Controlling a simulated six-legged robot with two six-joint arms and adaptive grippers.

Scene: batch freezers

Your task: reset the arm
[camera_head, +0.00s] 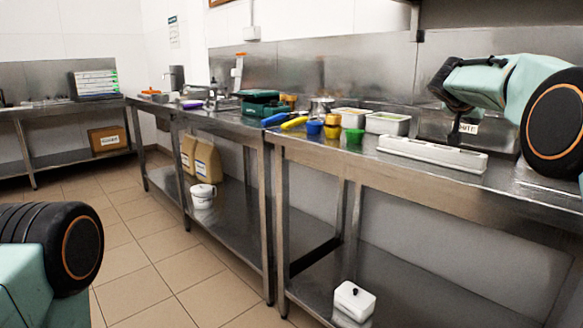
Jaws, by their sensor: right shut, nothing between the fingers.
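My right arm comes in from the right edge, teal with a large black joint ringed in orange. Its black gripper (454,134) points down over the steel counter (520,181), in front of a steel container with a white label. The fingers are shut with nothing visible between them. Only a teal link and black joint of my left arm show at the lower left; the left gripper is out of the picture.
Small coloured cups, including a green one (354,138), and white tubs (388,123) stand farther left. A white box (353,301) is on the lower shelf. The tiled floor (180,262) is open at left.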

